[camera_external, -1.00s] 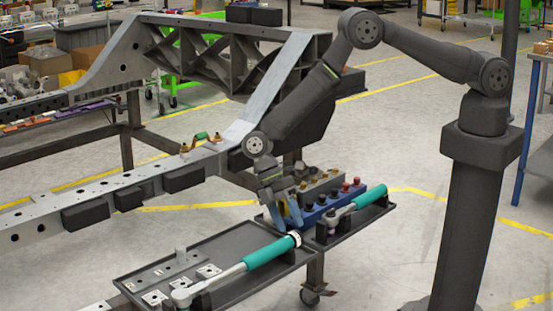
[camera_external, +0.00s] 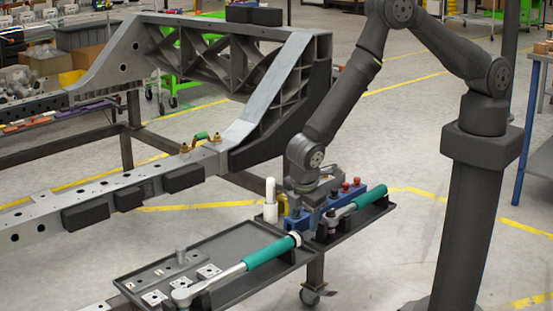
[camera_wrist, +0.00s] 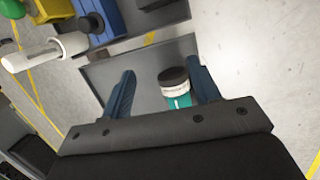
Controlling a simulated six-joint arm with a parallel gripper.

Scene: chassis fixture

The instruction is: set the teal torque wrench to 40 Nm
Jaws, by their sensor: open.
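The long teal torque wrench (camera_external: 268,253) lies slanted over the large dark tray, its metal head at the lower left. A white ring and dark end cap sit at the upper-right end of its handle. In the wrist view, that capped handle end (camera_wrist: 176,92) shows between my gripper's two blue fingers. My gripper (camera_wrist: 162,68) is open, with gaps on both sides of the handle. In the external view, my gripper (camera_external: 293,220) points down just above the handle's end, partly merging with a blue block behind. Any scale on the wrench is too small to read.
A shorter teal-handled wrench (camera_external: 369,197) lies on the right-hand tray beside a blue block with dark and red knobs (camera_external: 345,187). A white cylinder (camera_external: 270,194) stands close behind my gripper. The chassis rail (camera_external: 140,188) runs behind the trays.

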